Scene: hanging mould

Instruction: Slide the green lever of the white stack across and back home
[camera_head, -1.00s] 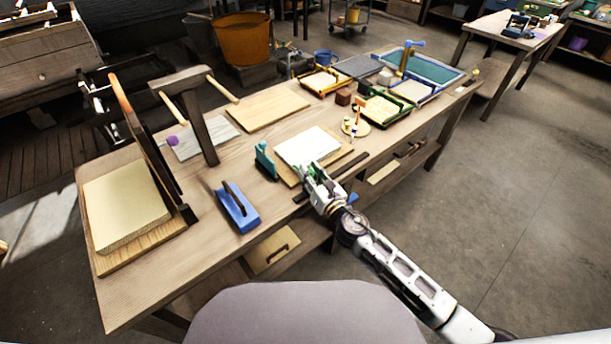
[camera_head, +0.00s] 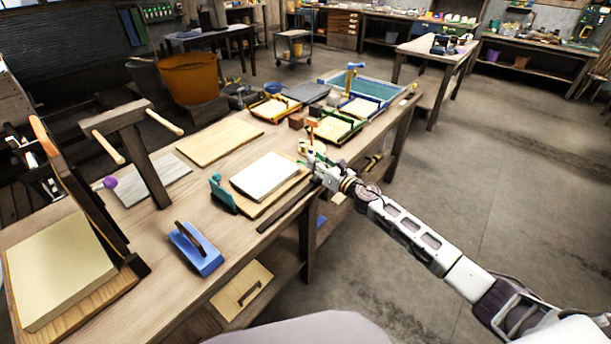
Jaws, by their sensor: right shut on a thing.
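The white stack (camera_head: 265,177) lies flat on a wooden board (camera_head: 262,211) near the front edge of the bench. My right gripper (camera_head: 315,163) is at the right end of the stack. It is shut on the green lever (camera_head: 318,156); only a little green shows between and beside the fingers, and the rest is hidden. My left gripper is out of view.
A dark bar (camera_head: 288,207) lies along the bench's front edge, before the stack. A teal upright tool (camera_head: 222,193) stands left of the stack, and a blue float (camera_head: 196,249) lies nearer.

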